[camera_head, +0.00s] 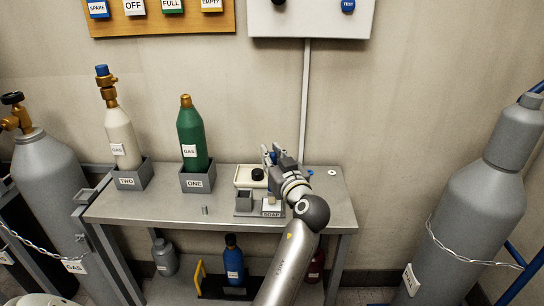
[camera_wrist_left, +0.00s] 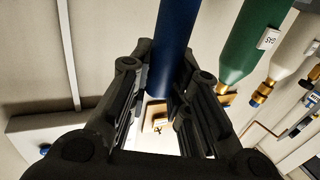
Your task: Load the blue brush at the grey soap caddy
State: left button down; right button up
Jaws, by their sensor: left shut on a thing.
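My left gripper (camera_head: 271,154) is over the right part of the metal bench. It is shut on the blue brush, whose thick dark-blue handle (camera_wrist_left: 172,50) runs up between the fingers in the left wrist view. In the head view only a little blue (camera_head: 273,157) shows between the fingers. The grey soap caddy, with its white SOAP label (camera_head: 271,214), is at the bench's front edge, just below my wrist. My arm hides part of the caddy, and I cannot tell whether the brush touches it. My right gripper is not in view.
The bench (camera_head: 150,207) has clear room at front left. A small grey holder (camera_head: 244,202) stands beside the caddy, with a cream tray (camera_head: 243,182) behind. A green bottle (camera_head: 191,140) and a cream bottle (camera_head: 122,140) stand left. Large grey cylinders (camera_head: 455,230) flank the bench.

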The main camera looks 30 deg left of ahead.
pick_arm(q)
jog(key=shift+f+b, duration=0.55)
jog(key=shift+b, duration=0.05)
dwell(0.8)
jog(key=shift+r, duration=0.1)
dwell(0.4)
jog(key=shift+r+p, duration=1.05)
jog(key=shift+r, duration=0.7)
jog(key=shift+r+p, duration=0.95)
jog(key=shift+r, duration=0.75)
